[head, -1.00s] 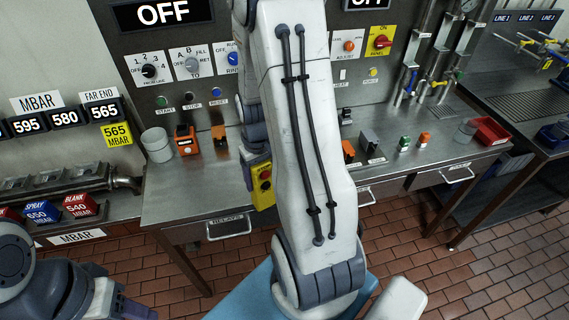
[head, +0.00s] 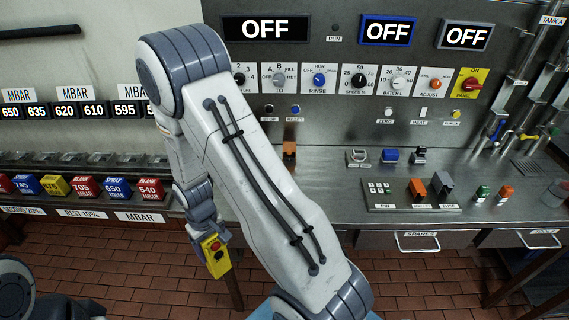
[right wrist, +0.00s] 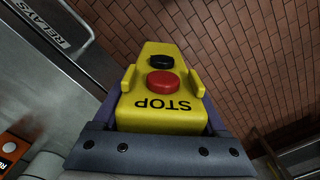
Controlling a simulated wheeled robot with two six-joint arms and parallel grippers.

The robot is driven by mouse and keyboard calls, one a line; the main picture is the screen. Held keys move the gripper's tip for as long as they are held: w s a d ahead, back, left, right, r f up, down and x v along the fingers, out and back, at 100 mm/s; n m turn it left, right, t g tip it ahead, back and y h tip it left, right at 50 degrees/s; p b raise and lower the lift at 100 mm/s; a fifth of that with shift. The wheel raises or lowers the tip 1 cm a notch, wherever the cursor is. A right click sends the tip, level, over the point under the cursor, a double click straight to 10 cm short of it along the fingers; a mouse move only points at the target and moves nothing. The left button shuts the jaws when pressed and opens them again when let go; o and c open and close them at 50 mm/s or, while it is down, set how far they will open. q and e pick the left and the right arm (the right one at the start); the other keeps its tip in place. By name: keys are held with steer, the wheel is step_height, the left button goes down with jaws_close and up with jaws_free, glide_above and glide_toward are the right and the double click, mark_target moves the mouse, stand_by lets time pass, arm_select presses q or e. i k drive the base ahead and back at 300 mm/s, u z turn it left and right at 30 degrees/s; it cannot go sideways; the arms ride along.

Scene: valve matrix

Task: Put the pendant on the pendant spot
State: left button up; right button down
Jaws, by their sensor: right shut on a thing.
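The pendant is a yellow control box with a red button, a black button and the word STOP. It hangs in my right gripper (head: 212,238) at the lower left of centre in the head view, where the pendant (head: 217,262) is in front of the bench and over the brick floor. In the right wrist view the pendant (right wrist: 162,88) fills the middle, and the gripper (right wrist: 160,120) is shut on it. My left gripper does not show clearly; only part of that arm is at the lower left corner. I cannot make out the pendant spot.
The steel bench (head: 330,190) runs across, with a grey tray (head: 385,208) of parts and several small switches on it. A control panel (head: 300,55) stands behind it. Coloured blocks (head: 88,187) line the left bench. The brick floor (head: 120,265) is clear.

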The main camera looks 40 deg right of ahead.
mark_target(325, 160)
steer(key=u, duration=0.5)
steer(key=k, duration=1)
steer(key=z, duration=0.9)
steer(key=i, duration=0.5)
steer(key=z, duration=0.1)
